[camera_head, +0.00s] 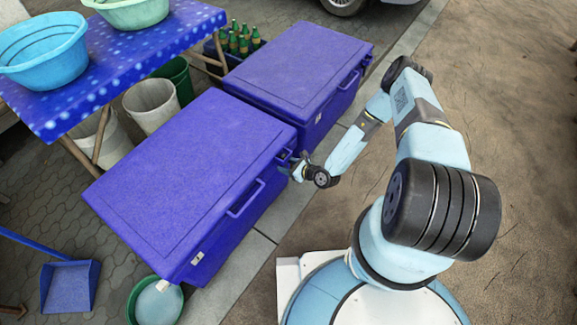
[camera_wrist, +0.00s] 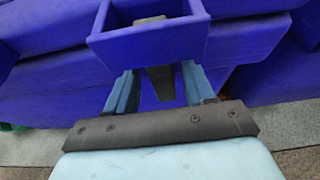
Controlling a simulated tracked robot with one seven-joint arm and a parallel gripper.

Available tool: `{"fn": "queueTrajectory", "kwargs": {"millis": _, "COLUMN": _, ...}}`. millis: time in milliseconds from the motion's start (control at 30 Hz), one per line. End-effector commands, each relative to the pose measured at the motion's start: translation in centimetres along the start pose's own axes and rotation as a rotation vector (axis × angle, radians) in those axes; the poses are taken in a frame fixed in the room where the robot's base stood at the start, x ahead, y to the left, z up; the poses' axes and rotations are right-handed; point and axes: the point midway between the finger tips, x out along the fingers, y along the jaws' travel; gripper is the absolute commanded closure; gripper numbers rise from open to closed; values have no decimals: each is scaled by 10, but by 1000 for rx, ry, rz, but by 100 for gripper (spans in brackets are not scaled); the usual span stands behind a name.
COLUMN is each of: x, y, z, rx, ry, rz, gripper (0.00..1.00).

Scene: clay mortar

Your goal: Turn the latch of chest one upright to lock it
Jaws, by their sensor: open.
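Two closed blue chests stand in a row; the nearer chest (camera_head: 190,170) has my gripper (camera_head: 299,168) at the right end of its front, close under the lid edge. Which chest is numbered one is not readable. In the wrist view, the fingers of my gripper (camera_wrist: 158,80) are open, one on each side of a dark grey strip (camera_wrist: 160,86), which appears to be the latch. It hangs below a blue box-like frame (camera_wrist: 150,45) on the chest. I cannot tell whether either finger touches it. In the head view my gripper largely hides the latch.
A handle (camera_head: 246,200) sticks out of the nearer chest's front. The farther chest (camera_head: 300,70) stands just behind. A blue table (camera_head: 130,60) with basins is at left. A green bucket (camera_head: 155,302) is near the front left corner. Bare ground (camera_head: 500,120) lies at right.

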Motion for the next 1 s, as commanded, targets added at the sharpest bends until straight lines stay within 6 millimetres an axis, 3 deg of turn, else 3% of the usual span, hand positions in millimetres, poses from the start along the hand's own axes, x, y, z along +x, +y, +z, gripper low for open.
{"fn": "queueTrajectory", "kwargs": {"millis": 167, "x": -18, "y": -1, "z": 0, "rx": 0, "ry": 2, "rz": 0, "gripper": 47}}
{"fn": "queueTrajectory", "kwargs": {"millis": 700, "x": -117, "y": 1, "z": -1, "rx": 1, "ry": 1, "rz": 1, "gripper": 47}}
{"fn": "queueTrajectory", "kwargs": {"millis": 1000, "x": -136, "y": 1, "z": -1, "rx": 0, "ry": -1, "rz": 1, "gripper": 47}}
